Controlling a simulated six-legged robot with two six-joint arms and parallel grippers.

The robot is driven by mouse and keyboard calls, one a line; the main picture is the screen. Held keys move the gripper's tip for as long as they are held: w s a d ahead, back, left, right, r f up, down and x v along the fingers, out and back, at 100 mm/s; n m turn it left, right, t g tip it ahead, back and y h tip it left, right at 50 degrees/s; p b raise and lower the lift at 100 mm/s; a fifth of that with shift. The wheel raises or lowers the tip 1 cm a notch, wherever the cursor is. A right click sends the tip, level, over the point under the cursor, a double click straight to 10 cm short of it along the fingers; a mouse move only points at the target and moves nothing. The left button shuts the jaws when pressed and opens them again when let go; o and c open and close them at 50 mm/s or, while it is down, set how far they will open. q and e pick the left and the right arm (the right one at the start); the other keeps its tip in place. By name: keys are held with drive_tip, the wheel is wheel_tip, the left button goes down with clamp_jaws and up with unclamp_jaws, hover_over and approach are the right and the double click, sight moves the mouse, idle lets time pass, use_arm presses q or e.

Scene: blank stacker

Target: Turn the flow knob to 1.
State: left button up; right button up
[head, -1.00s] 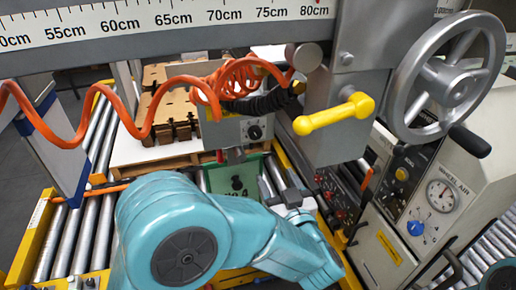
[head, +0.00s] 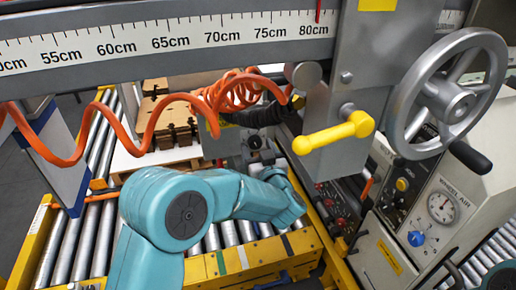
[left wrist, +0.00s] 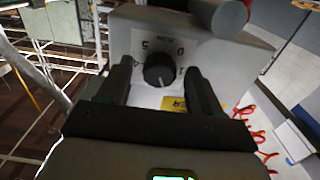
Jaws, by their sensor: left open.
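The flow knob (left wrist: 159,70) is round and black, on the pale face of a grey box (left wrist: 222,50) in the left wrist view. Numerals 5, 0, 1 and 4 show around it, upside down or tilted; the lower dial is hard to read. A faint light mark on the knob points down in the picture, away from the 1 at its right. My left gripper (left wrist: 160,65) is open, one dark finger on each side of the knob; contact is unclear. My right gripper is out of view.
A yellow handle (head: 335,132) and a grey handwheel (head: 448,98) stand at the right. An orange coiled hose (head: 150,125) hangs under the ruler beam (head: 150,42). Rollers (head: 75,240) lie below. A gauge panel (head: 425,205) stands at the right.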

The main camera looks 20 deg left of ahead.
use_arm(q)
drive_tip(key=c, duration=1.1)
drive_tip(key=shift+o, duration=0.2)
drive_tip(key=shift+f+n+b, duration=0.25)
drive_tip(key=shift+n+b, duration=0.55)
drive_tip(key=shift+b, duration=0.35)
drive_tip(key=n+b, duration=0.5)
drive_tip(key=shift+b, duration=0.4)
drive_tip(key=n+b, duration=0.2)
drive_tip(key=shift+r+n, duration=0.1)
drive_tip(key=shift+n, duration=0.3)
drive_tip(key=shift+r+n+b, duration=0.15)
drive_tip(key=shift+n+b, duration=0.45)
drive_tip(key=shift+b, duration=0.15)
drive_tip(key=shift+d, duration=0.1)
drive_tip(key=o, duration=1.1)
drive_tip(key=shift+w, duration=0.1)
drive_tip(key=shift+c, duration=0.2)
